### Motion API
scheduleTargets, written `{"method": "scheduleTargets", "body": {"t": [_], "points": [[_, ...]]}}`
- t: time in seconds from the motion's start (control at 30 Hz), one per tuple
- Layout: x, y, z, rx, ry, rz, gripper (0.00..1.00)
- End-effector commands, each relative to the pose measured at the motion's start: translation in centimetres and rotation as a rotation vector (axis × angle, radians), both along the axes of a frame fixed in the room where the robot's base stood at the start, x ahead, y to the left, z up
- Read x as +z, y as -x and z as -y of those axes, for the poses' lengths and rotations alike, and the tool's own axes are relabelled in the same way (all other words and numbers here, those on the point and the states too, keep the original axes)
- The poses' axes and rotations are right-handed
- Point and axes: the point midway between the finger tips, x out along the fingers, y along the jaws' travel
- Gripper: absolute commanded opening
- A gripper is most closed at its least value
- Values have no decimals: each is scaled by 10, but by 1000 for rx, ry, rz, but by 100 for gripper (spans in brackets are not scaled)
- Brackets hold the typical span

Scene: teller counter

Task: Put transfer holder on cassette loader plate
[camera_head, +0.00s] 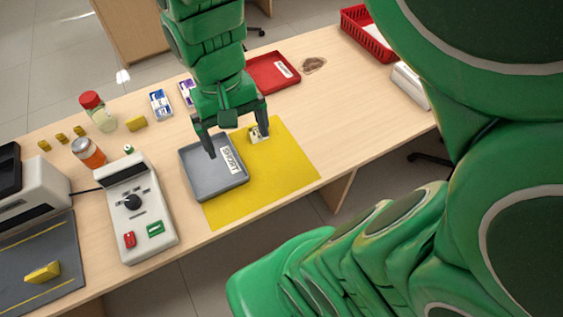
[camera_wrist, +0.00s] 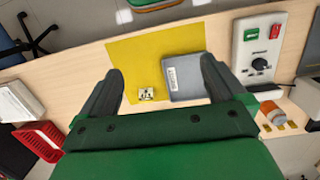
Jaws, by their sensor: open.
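I take the small pale block with dark marks (camera_head: 257,136) on the yellow mat (camera_head: 285,165) as the transfer holder. It stands beside the grey tray (camera_head: 200,193) and is partly hidden by a finger in the head view. My gripper (camera_head: 238,146) is open and empty above the tray and mat. In the wrist view the block (camera_wrist: 146,94) shows between the spread fingers, nearer the left one, apart from both. The dark plate with yellow lines (camera_head: 45,245) at the lower left, bearing a yellow block (camera_head: 42,272), may be the cassette loader plate; I cannot tell for certain.
A control box with a dial (camera_head: 127,202) stands between the dark plate and the grey tray. Jars (camera_head: 88,152), small packs (camera_head: 160,104) and yellow blocks stand behind. A red tray (camera_head: 272,73) and a red basket (camera_head: 368,35) lie at the back. The counter's right side is mostly clear.

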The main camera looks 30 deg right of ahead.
Motion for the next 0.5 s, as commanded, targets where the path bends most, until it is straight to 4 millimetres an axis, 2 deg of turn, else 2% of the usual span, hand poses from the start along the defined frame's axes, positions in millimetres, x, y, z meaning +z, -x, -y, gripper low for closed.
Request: {"method": "scheduleTargets", "body": {"t": [0.1, 0.3, 0.5], "points": [[-2, 32, 18, 3, -12, -8, 97], [-7, 74, 37, 21, -24, -17, 97], [-11, 95, 43, 32, -31, -26, 97]]}}
